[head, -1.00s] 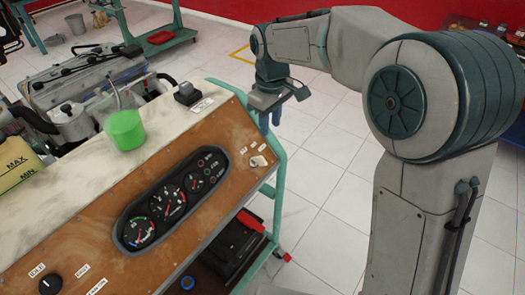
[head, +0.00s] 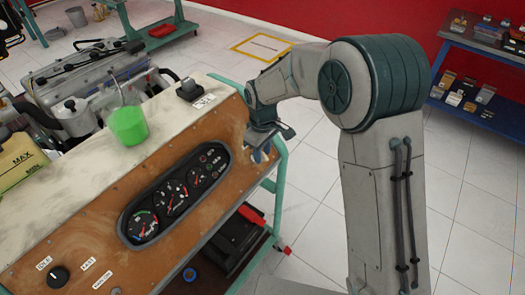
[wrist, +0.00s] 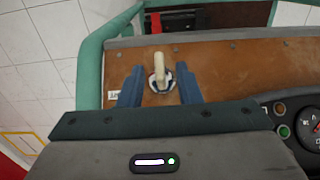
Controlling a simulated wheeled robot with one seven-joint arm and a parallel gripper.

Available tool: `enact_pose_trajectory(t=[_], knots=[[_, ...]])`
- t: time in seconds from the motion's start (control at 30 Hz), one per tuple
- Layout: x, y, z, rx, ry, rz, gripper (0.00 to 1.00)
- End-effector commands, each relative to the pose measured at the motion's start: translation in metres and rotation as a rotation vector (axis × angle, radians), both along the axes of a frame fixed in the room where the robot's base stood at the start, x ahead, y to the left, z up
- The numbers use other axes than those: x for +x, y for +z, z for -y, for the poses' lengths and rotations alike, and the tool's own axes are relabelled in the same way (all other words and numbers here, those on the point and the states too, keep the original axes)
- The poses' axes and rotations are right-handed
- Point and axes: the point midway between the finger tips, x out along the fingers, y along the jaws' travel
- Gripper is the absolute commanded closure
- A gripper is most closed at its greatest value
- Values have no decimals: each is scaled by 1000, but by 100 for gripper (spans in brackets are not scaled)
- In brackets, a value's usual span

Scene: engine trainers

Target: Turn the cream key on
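The cream key (wrist: 157,68) sits in a round switch on the brown panel (wrist: 215,62). In the wrist view, my gripper (wrist: 159,84) is open. One blue finger is on each side of the key, with a gap on both sides. In the head view, my gripper (head: 261,153) is at the upper right end of the panel (head: 200,223) and hides the key. A small white label (wrist: 113,94) beside the switch is partly covered by the left finger.
A gauge cluster (head: 176,195) lies left of my gripper in the head view. A green frame rail (head: 280,190) runs along the panel's right end. A green cup (head: 128,127) and a black box (head: 189,90) stand on the top.

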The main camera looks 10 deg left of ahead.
Motion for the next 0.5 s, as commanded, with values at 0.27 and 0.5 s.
enact_pose_trajectory(t=[0.27,0.5], knots=[[0,-8,0,0,0,0,69],[0,-7,0,0,0,0,100]])
